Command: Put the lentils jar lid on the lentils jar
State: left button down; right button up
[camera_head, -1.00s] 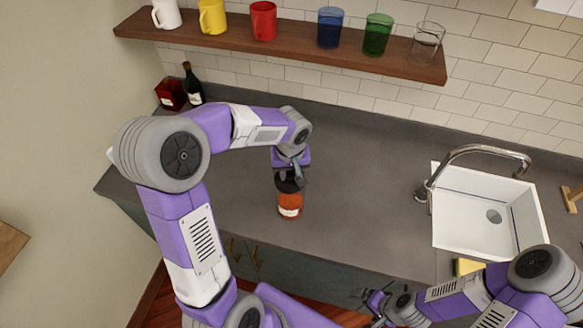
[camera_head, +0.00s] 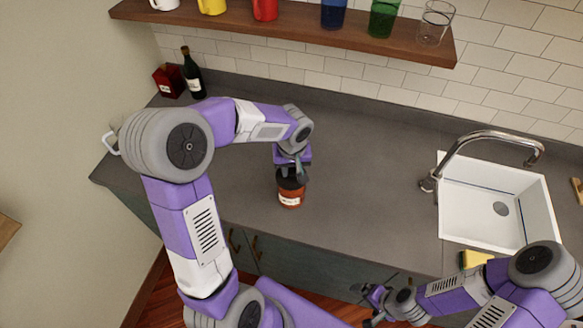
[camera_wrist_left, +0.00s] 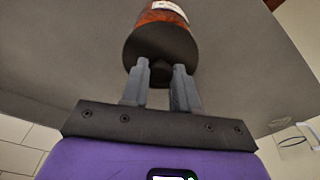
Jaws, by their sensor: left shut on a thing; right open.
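The lentils jar (camera_head: 290,198), orange-red with a white label, stands upright on the grey counter near its front edge. The dark lid (camera_head: 288,182) is over the jar's mouth and looks in line with it. My left gripper (camera_head: 298,174) is above the jar, shut on the lid's knob. In the left wrist view, the fingers (camera_wrist_left: 161,72) hold the knob, and the round lid (camera_wrist_left: 160,46) hides the jar's rim. I cannot tell whether the lid is fully seated. My right gripper (camera_head: 374,300) is open and empty in front of the counter, at the lower right.
A white sink (camera_head: 470,205) with a tap (camera_head: 490,137) is to the right, with a yellow sponge (camera_head: 475,258) before it. A dark bottle (camera_head: 192,75) and a red container (camera_head: 168,82) stand at the back left. A shelf (camera_head: 290,32) with cups hangs above. The middle counter is clear.

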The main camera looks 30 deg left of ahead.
aim_at(292, 174)
pick_arm(q)
jog(key=c, duration=0.8)
grip_release()
jog(key=r, duration=0.7)
jog(key=shift+s+d+r, duration=0.25)
jog(key=shift+s+d, duration=0.05)
jog(key=shift+s, duration=0.05)
